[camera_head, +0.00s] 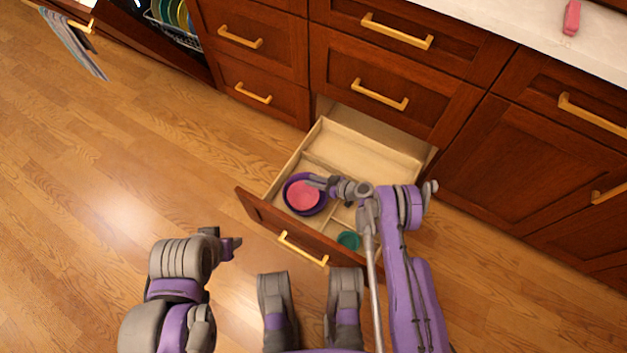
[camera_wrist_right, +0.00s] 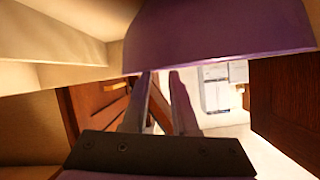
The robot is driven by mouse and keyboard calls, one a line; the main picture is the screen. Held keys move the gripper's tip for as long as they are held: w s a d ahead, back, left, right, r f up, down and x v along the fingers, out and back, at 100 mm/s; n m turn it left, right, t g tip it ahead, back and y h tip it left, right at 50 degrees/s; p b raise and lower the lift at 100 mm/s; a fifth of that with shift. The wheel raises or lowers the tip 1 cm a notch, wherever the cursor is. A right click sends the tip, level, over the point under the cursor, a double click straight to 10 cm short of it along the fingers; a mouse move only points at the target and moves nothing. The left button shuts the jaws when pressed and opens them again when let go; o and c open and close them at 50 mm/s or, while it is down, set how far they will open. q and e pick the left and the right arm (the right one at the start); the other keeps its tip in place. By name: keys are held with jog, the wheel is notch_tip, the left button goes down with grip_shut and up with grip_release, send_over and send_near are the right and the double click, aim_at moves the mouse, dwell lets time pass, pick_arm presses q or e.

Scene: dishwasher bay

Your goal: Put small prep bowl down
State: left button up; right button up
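A pink bowl (camera_head: 303,195) sits inside a larger purple bowl (camera_head: 290,207) in the left front compartment of the open drawer (camera_head: 373,150). A small teal bowl (camera_head: 348,240) is in the front compartment to the right. My right gripper (camera_head: 314,183) is at the right rim of the purple bowl, beside the pink one. In the right wrist view the purple bowl (camera_wrist_right: 225,30) fills the top, and the right fingers (camera_wrist_right: 161,76) look apart, with their tips close to its rim. My left gripper (camera_head: 236,246) is outside the drawer, over the floor; its finger gap is unclear.
Closed drawers with brass handles (camera_head: 380,95) stand behind. The open drawer's front has a brass handle (camera_head: 303,249). An open dishwasher rack (camera_head: 172,22) with dishes is at upper left. The floor (camera_head: 110,165) at left is clear.

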jog(key=p+v, duration=0.3)
jog(key=v, duration=0.9)
jog(key=s+r+m+g+h, duration=0.3)
jog(key=r+m+h, duration=0.15)
jog(key=r, duration=2.05)
jog(key=s+d+r+m+h, duration=0.1)
jog(key=s+r+h, duration=0.1)
jog(key=s, duration=0.6)
jog(key=s+d+r+m+h, duration=0.1)
jog(key=s+d+r+h, duration=0.1)
jog(key=s+r, duration=0.3)
jog(key=s+d+r+m+h, duration=0.2)
jog(key=s+r, duration=0.1)
jog(key=s, duration=0.8)
jog(key=shift+r+h, duration=0.35)
jog(key=shift+d, duration=0.1)
